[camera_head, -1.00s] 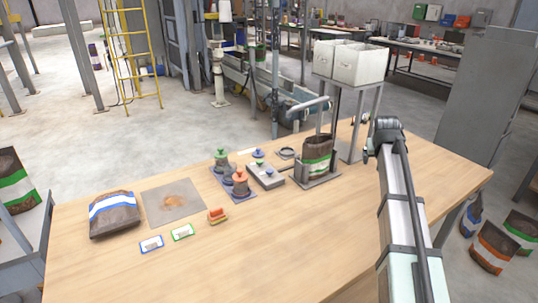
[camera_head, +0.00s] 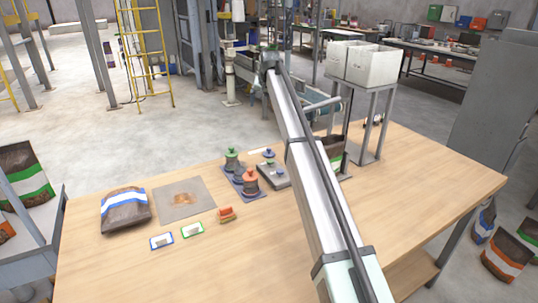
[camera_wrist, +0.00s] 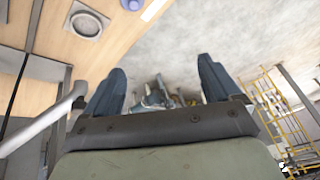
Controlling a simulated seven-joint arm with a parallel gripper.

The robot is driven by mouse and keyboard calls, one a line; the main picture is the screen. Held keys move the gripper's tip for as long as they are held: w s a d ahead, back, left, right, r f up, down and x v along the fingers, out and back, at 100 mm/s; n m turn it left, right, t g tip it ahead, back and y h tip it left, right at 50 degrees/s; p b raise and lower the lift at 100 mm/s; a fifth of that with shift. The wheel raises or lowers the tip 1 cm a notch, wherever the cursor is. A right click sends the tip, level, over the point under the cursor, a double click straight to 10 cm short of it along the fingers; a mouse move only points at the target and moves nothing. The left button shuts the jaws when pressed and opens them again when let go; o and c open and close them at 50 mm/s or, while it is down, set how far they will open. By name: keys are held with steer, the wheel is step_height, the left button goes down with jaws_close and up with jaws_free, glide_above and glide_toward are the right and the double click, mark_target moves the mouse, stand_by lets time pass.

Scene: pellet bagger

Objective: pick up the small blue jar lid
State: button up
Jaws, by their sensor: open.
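The small blue jar lid (camera_head: 268,153) lies near the far edge of the wooden table in the head view, just left of my arm. In the wrist view a blue round thing (camera_wrist: 131,4), which looks like that lid, is cut off by the top edge. My gripper (camera_wrist: 162,75) is open, with its two dark fingers apart and nothing between them. It is over or past the table's far edge, away from the lid, with floor showing beyond the fingers. In the head view my arm hides the gripper's fingers.
A bag stand and a rack with white bins (camera_head: 364,64) are right of my arm.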

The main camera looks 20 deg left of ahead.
steer(key=g+h, duration=0.1)
steer(key=h, duration=0.1)
glide_toward(269, 148)
steer(key=x, duration=0.5)
steer(key=shift+w+d, duration=0.1)
steer(key=shift+w, duration=0.15)
steer(key=shift+s+x, duration=0.2)
steer(key=shift+x, duration=2.35)
steer(key=c, duration=1.1)
